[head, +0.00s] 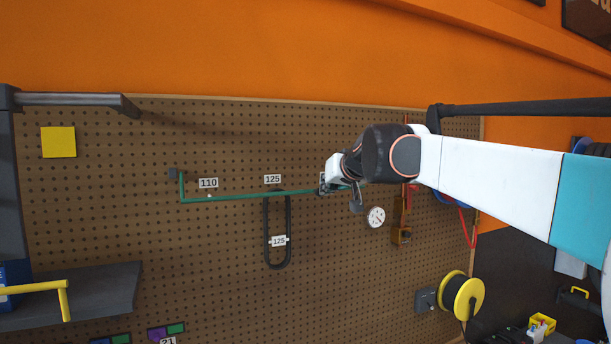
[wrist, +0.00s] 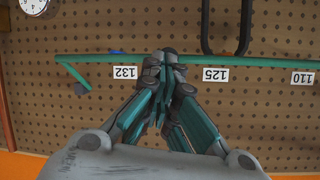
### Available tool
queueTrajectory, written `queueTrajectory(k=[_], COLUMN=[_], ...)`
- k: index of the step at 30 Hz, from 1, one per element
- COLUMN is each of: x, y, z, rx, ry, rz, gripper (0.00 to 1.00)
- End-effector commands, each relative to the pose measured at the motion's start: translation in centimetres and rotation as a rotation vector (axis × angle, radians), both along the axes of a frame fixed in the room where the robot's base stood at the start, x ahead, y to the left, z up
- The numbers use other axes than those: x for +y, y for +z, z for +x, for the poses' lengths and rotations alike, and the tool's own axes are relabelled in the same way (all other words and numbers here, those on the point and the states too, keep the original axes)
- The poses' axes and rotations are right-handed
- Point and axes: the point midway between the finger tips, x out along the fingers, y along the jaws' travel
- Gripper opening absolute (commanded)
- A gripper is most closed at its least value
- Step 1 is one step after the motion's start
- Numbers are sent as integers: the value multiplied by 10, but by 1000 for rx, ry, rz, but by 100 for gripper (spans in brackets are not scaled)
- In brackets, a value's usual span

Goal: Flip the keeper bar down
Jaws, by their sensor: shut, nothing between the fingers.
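The keeper bar is a thin green bar (head: 235,197) running nearly level across the pegboard. Its left end bends up to a small dark bracket (head: 172,173) in the head view. In the wrist view, which is turned over, the green bar (wrist: 265,62) crosses near the top, with a short angled green piece (wrist: 74,76) at its left end. My gripper (wrist: 167,55) is shut and empty, its fingertips overlapping the bar between labels 132 and 125. I cannot tell whether they touch it. In the head view my gripper (head: 322,188) hides the bar's right part.
A black belt loop (head: 266,235) tagged 125 hangs at the bar. A round gauge (head: 376,217) is just right of my gripper. A grey shelf (head: 105,290) with a yellow rail is lower left, a yellow reel (head: 463,295) lower right. The pegboard below the bar's left part is clear.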

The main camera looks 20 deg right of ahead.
Motion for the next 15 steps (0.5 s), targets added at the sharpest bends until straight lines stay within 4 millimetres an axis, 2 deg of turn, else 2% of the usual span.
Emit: queueTrajectory(k=[11, 15], x=[1, 1], y=[-1, 5], z=[-1, -1], rx=[2, 1], ry=[2, 1], rz=[0, 0], gripper=[0, 0])
